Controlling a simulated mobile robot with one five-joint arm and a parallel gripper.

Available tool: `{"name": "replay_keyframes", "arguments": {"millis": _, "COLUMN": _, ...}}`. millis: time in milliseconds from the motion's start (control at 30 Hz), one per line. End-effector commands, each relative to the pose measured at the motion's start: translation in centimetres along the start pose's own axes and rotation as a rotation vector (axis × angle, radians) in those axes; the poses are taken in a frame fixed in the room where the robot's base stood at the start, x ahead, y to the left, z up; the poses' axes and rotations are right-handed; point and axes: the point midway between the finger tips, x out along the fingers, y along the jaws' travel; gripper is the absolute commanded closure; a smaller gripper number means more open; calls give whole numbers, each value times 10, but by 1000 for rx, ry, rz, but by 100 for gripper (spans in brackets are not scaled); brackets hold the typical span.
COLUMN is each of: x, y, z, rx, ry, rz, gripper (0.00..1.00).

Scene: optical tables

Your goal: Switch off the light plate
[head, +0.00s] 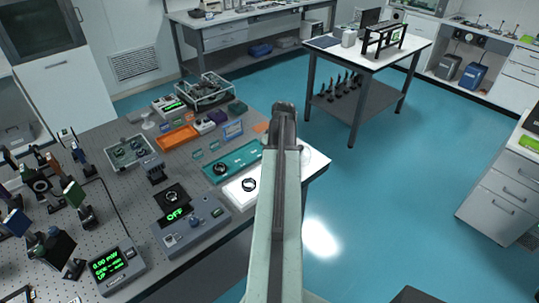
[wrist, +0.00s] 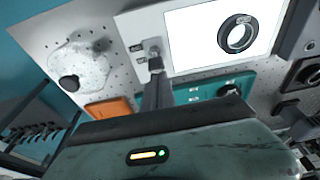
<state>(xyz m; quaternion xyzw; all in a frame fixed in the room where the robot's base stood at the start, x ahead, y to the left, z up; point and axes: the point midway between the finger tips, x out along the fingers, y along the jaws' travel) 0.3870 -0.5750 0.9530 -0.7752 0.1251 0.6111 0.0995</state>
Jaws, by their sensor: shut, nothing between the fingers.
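The light plate (wrist: 190,45) glows bright white in the wrist view, with a black ring (wrist: 238,34) on it. It also shows in the head view (head: 236,190), partly behind my arm. In the head view my arm hides the gripper tips and the switch.
A teal board (head: 232,163) and an orange tray (head: 178,138) lie beyond the plate. A control box reading OFF (head: 192,228) stands left of the plate. Open floor lies right of the table.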

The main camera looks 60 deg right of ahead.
Motion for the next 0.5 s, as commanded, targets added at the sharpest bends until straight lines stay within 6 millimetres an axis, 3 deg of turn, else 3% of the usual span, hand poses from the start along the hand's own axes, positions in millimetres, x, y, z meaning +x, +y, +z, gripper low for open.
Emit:
{"name": "replay_keyframes", "arguments": {"millis": 33, "x": 0, "y": -2, "z": 9, "rx": 4, "ry": 42, "rz": 1, "gripper": 100}}
{"name": "replay_keyframes", "arguments": {"millis": 267, "x": -3, "y": -2, "z": 20, "rx": 3, "ry": 247, "rz": 2, "gripper": 100}}
{"name": "replay_keyframes", "arguments": {"millis": 500, "x": -8, "y": 0, "z": 20, "rx": 2, "ry": 264, "rz": 2, "gripper": 100}}
